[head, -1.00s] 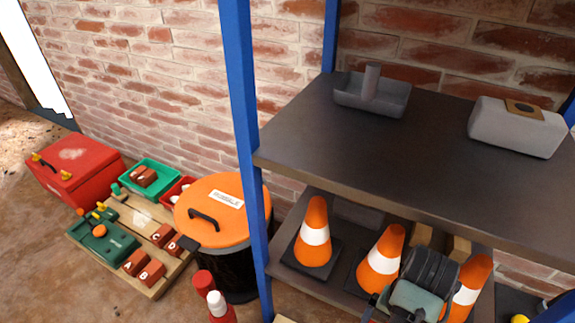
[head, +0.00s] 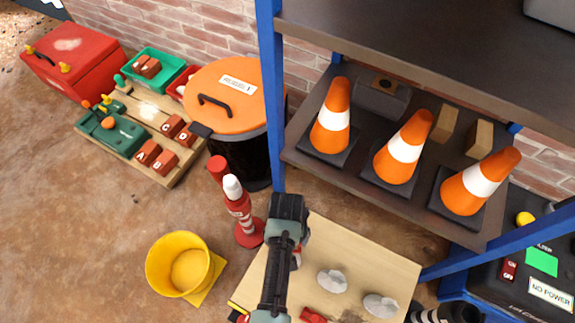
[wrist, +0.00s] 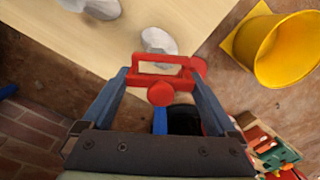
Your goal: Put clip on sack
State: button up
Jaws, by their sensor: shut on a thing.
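My gripper (wrist: 160,75) is shut on a red clip (wrist: 172,64), a small open frame with a round knob, held between the two blue-grey fingers. In the head view my gripper (head: 290,235) is over the light wooden board by the shelf's front left post, and only a bit of red shows beside it. Two pale grey lumps, possibly sacks, lie on the board: one nearer (head: 332,281) and one further right (head: 381,306). In the wrist view one lump (wrist: 157,41) shows just beyond the clip; I cannot tell whether they touch.
A blue-posted shelf holds several orange cones (head: 403,150). The light board (head: 345,250) lies below it. A red-and-white post (head: 243,212), a yellow bucket (head: 180,264) and an orange-lidded bin (head: 225,100) stand left. Brown floor is open around the bucket.

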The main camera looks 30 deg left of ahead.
jog(key=shift+f+b, duration=1.85)
jog(key=shift+b, duration=0.15)
jog(key=shift+f+b, duration=0.65)
jog(key=shift+f, duration=0.45)
jog(key=shift+r+p, duration=0.1)
jog(key=shift+p, duration=0.55)
jog(key=shift+f+p, duration=0.2)
jog(key=shift+p, duration=0.2)
dwell(0.3)
jog(key=o, duration=0.9)
jog(key=shift+o, duration=0.2)
